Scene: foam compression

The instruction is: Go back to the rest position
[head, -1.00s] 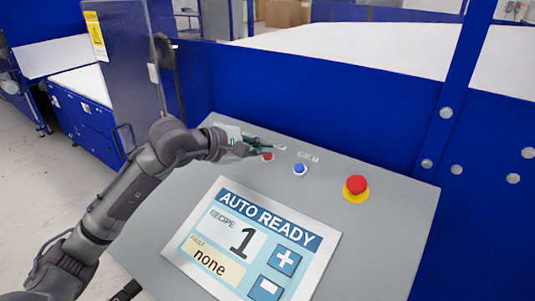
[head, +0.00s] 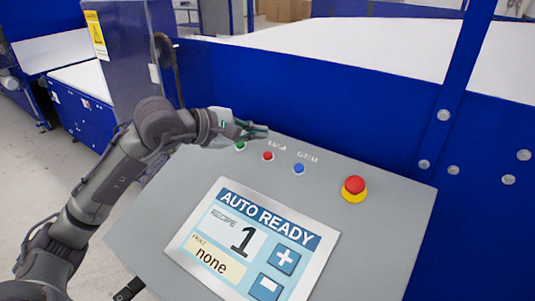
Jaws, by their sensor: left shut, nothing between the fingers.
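My left gripper (head: 256,131) is shut and empty. It is raised at the back edge of the grey control panel (head: 375,235), above and behind the small buttons. Its arm comes in from the left. A green button (head: 240,146) shows just below the gripper, with a red button (head: 268,156) and a blue button (head: 298,168) to its right. The gripper appears clear of all of them. The screen (head: 250,240) reads "AUTO READY", recipe 1, fault none. My right gripper does not show.
A red emergency stop (head: 354,186) on a yellow base sits at the panel's right. A blue machine wall (head: 330,110) stands behind the panel. Open floor (head: 25,190) lies at far left.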

